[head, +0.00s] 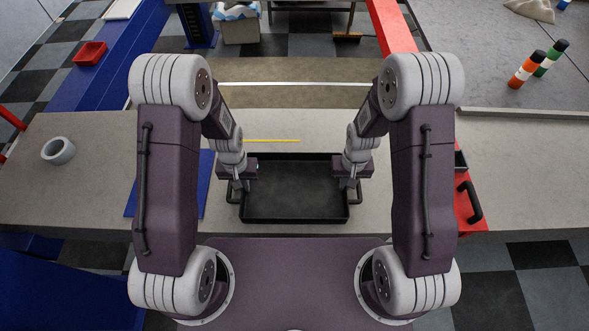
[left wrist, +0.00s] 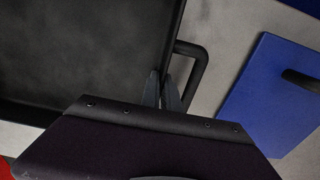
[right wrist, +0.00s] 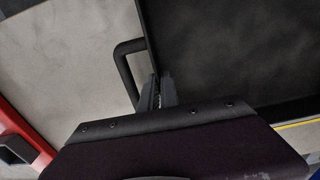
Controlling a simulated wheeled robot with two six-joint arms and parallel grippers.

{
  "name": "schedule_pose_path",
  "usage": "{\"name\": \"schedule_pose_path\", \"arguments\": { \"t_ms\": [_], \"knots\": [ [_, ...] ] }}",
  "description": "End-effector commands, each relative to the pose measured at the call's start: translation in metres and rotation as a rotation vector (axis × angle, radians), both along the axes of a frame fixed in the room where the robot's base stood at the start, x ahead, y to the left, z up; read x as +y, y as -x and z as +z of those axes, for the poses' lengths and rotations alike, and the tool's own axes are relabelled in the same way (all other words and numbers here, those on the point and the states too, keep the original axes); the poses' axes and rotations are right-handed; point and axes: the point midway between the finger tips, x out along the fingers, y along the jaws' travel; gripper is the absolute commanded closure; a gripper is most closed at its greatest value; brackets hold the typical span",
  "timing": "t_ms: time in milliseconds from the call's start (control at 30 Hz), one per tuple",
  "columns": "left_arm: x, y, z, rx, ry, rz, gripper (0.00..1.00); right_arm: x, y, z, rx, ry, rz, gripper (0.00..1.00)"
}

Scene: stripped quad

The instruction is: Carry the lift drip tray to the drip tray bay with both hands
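The lift drip tray (head: 293,217) is a black, shallow rectangular tray on the grey worktop in front of me, with a loop handle on each short side. My left gripper (head: 238,186) is at its left side; in the left wrist view its narrow-set fingers (left wrist: 162,88) straddle the tray wall beside the handle (left wrist: 201,68). My right gripper (head: 352,186) is at the right side, and its fingers (right wrist: 161,88) likewise straddle the wall beside the other handle (right wrist: 122,66). Both look shut on the rim. I cannot tell whether the tray is raised, nor pick out the drip tray bay.
A yellow strip (head: 272,141) lies beyond the tray. A blue panel (head: 207,180) is to its left and a red box with a black handle (head: 470,215) to its right. A grey ring (head: 58,151) sits far left. The left worktop is mostly clear.

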Motion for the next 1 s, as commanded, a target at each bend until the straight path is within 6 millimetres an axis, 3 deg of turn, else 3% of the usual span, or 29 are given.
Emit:
{"name": "schedule_pose_path", "arguments": {
  "t_ms": [33, 67, 433, 800, 1000],
  "knots": [
    [0.000, 0.000, 0.002, -0.001, 0.000, 0.000, 0.82, 0.000, 0.000, 0.001, -0.001, 0.000, 0.000, 0.82],
    [0.000, 0.000, 0.002, -0.001, 0.000, 0.000, 0.74, 0.000, 0.000, 0.002, -0.001, 0.000, 0.000, 0.74],
    [0.000, -0.001, 0.008, -0.004, 0.000, 0.000, 0.74, 0.000, 0.000, 0.002, 0.000, 0.000, 0.000, 0.74],
    [0.000, -0.002, 0.094, -0.007, 0.001, 0.000, 0.74, 0.000, 0.000, 0.002, 0.000, 0.000, 0.000, 0.74],
    [0.000, -0.001, 0.119, -0.002, 0.000, 0.000, 0.74, 0.000, 0.000, 0.002, 0.000, 0.000, 0.000, 0.74]
  ]
}}
